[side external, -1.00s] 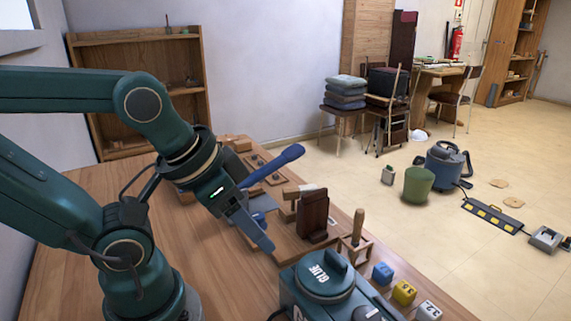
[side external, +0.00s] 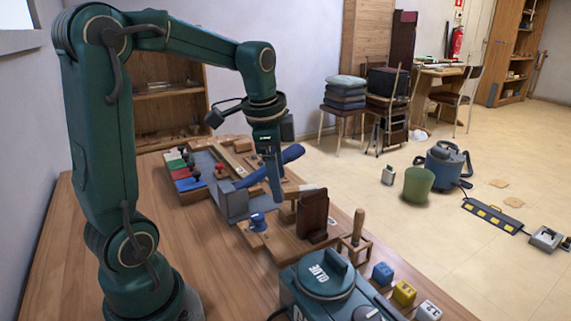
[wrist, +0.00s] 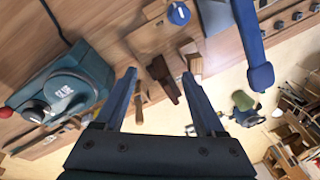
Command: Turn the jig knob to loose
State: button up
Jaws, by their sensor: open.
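The blue jig knob (side external: 258,222) sits on a wooden jig board (side external: 284,244) beside a grey metal block. It also shows in the wrist view (wrist: 179,13) near the top edge, with a white mark on its face. My gripper (side external: 274,192) points down above the jig, apart from the knob. In the wrist view my gripper (wrist: 158,75) is open and empty, with the two fingers well spread. The knob lies beyond the fingertips there. Which setting the knob's mark points to is too small to read.
A long blue lever handle (side external: 290,154) rises right behind my gripper. A dark brown wooden block (side external: 312,215) stands right of the knob. A teal glue pot (side external: 325,277) stands at the front, near numbered cubes (side external: 404,292).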

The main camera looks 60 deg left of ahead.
jog(key=g, duration=0.1)
send_near(258, 215)
jog(key=w+d, duration=0.2)
jog(key=w, duration=0.1)
jog(key=a+f, duration=0.1)
jog(key=s+a+f+n+g, duration=0.1)
jog(key=a+f+n+h, duration=0.1)
jog(key=shift+s+f, duration=0.25)
jog(key=shift+s, duration=0.15)
jog(key=shift+s+f, duration=0.1)
jog(key=shift+f, duration=2.4)
grip_shut()
